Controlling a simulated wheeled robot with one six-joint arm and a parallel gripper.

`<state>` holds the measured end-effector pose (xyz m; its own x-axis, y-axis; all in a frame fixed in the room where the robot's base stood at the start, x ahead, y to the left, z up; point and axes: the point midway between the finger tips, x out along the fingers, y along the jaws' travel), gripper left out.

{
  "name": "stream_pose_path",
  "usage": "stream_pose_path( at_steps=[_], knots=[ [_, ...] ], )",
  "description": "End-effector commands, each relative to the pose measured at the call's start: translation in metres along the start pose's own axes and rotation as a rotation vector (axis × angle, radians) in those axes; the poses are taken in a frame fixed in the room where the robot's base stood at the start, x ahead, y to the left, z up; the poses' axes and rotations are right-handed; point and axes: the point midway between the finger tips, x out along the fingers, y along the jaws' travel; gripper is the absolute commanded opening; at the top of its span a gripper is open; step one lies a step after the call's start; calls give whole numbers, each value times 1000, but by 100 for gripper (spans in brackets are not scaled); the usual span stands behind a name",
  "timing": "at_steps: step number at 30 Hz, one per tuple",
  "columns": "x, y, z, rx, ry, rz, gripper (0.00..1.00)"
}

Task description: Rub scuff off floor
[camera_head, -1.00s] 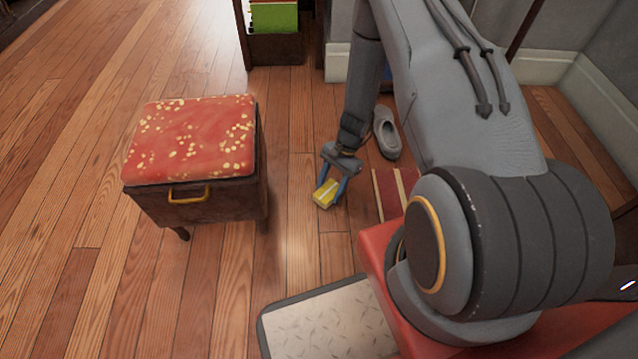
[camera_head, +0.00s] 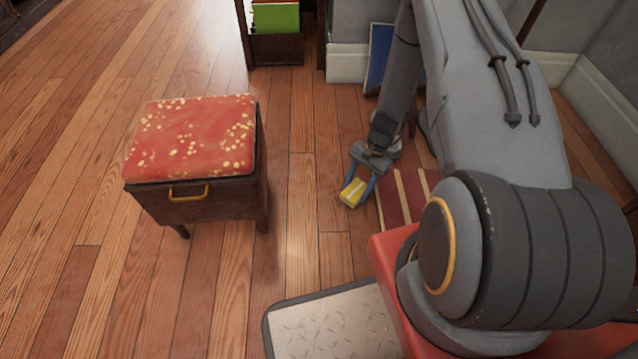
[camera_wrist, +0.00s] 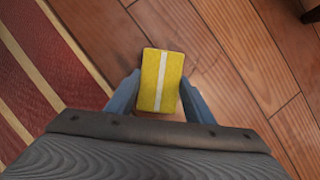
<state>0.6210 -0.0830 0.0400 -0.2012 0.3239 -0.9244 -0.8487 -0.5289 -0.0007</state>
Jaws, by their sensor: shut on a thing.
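My gripper (camera_head: 358,188) is shut on a yellow block with a white stripe (camera_head: 351,194). In the wrist view the block (camera_wrist: 161,80) sits between the two blue fingers of my gripper (camera_wrist: 160,98), its striped face toward the camera. The block is low over the wooden floor (camera_head: 305,215); I cannot tell whether it touches the boards. I cannot make out a clear scuff on the floor in either view; the block and gripper hide the boards under them.
A red-and-cream striped rug (camera_head: 394,203) lies just right of the block. A red-topped stool (camera_head: 192,140) with a yellow handle stands to the left. A pale mat with a dark border (camera_head: 330,325) lies in front. Bare floor is open between stool and rug.

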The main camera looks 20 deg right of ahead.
Motion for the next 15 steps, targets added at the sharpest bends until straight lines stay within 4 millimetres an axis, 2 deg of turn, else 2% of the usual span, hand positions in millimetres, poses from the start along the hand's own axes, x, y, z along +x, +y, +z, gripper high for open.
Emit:
stream_pose_path(
  at_steps=[3, 5, 6, 15],
  knots=[
    [-3, 3, -4, -5, 0, 2, 30],
    [-11, 2, 0, -6, 1, 1, 30],
    [-22, 2, 5, -7, 2, 1, 30],
    [-46, 2, 17, -9, 0, 4, 30]
  ],
)
